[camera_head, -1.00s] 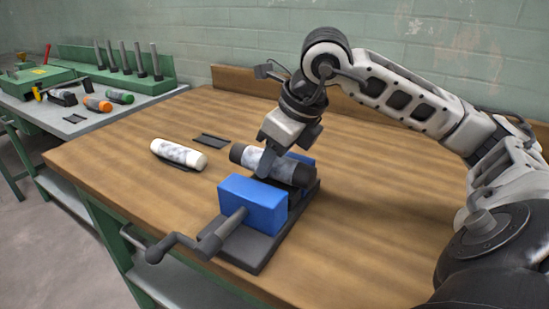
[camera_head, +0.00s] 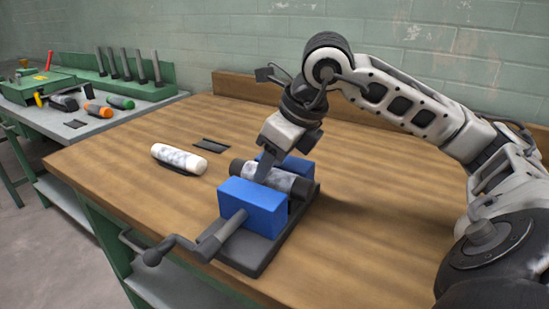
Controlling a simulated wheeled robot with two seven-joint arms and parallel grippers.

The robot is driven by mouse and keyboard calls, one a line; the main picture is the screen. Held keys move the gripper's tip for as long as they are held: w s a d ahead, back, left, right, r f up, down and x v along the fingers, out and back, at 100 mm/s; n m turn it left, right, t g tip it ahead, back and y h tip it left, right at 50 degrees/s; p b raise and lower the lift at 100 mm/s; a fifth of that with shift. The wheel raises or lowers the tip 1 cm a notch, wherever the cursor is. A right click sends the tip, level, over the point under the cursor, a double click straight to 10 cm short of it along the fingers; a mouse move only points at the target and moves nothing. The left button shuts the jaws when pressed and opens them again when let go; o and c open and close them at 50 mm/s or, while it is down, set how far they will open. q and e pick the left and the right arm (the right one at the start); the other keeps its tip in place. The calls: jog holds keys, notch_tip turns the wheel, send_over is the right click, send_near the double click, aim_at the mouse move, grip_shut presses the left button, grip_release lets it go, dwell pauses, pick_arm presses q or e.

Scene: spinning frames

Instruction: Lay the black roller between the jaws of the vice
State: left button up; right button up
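The black roller (camera_head: 283,181), dark at the ends with a pale grey mottled middle, lies between the two blue jaws of the vice (camera_head: 252,207). It is low between the jaws, its right end resting near the right side of the vice. My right gripper (camera_head: 266,168) points down at the roller from above, its fingers around or against the pale middle. One finger shows in front of the roller; the other is hidden, so its grip cannot be told for certain. My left gripper is not in view.
A white roller (camera_head: 179,158) lies on a dark cradle left of the vice, with an empty dark cradle (camera_head: 210,144) behind it. The vice's crank (camera_head: 170,245) sticks out past the table's front edge. A grey side bench (camera_head: 85,125) at left holds orange and green-ended rollers and upright pegs.

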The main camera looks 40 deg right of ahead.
jog(key=shift+o, duration=0.3)
jog(key=p+v, duration=0.3)
jog(key=v, duration=1.1)
jog(key=shift+s+r+p, duration=0.15)
jog(key=shift+r+p, duration=0.15)
jog(key=shift+p, duration=0.1)
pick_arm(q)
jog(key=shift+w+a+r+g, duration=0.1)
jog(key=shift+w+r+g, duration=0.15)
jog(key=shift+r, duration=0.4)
pick_arm(e)
jog(key=shift+s+d+r, duration=0.1)
jog(key=shift+s+r, duration=0.2)
jog(key=shift+r, duration=0.25)
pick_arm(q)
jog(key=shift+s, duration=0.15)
